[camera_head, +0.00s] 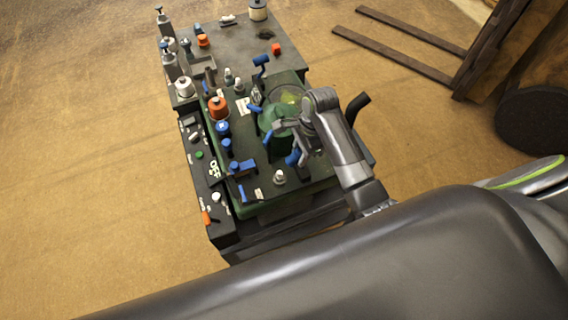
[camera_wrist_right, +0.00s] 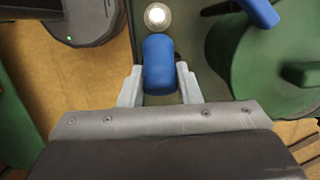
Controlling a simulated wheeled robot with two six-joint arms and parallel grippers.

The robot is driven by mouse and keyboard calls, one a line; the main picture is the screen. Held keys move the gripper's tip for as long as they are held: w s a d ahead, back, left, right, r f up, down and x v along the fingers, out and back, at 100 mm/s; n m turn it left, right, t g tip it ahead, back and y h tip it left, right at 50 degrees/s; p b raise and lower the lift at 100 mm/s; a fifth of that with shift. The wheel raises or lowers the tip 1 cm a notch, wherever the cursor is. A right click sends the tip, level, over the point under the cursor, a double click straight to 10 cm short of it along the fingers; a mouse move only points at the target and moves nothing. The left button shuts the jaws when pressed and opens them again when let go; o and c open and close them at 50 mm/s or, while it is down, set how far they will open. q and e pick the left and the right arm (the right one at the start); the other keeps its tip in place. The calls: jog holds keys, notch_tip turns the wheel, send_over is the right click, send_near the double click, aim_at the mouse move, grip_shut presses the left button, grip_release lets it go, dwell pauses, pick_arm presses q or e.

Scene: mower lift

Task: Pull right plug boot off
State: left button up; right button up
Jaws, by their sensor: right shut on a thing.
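The right plug boot, a blue rounded cap (camera_wrist_right: 160,62), sits between the two pale fingers of my right gripper (camera_wrist_right: 160,88) in the right wrist view. In the head view the blue boot (camera_head: 292,158) shows at the lower right of the green mower engine, partly covered by my right gripper (camera_head: 296,150). The gripper is shut on it. I cannot tell whether the boot is still seated, as its lower end is hidden. My left gripper is not in view.
A white-topped knob (camera_wrist_right: 157,15) stands just beyond the boot. The green engine housing (camera_wrist_right: 275,65) is close on the right. The dark bench (camera_head: 235,40) holds several bottles and an orange-topped can (camera_head: 218,107). A wooden pallet-like frame (camera_head: 490,50) stands right; floor left is clear.

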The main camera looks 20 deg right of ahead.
jog(key=shift+d, duration=1.4)
jog(key=shift+w+d+f, duration=0.1)
jog(key=shift+d+f, duration=0.05)
jog(key=shift+d, duration=0.5)
jog(key=shift+d+f, duration=0.15)
jog(key=shift+d, duration=0.45)
jog(key=o, duration=0.7)
jog(key=shift+a, duration=0.1)
notch_tip(320, 180, up, 7)
jog(key=shift+r, duration=0.1)
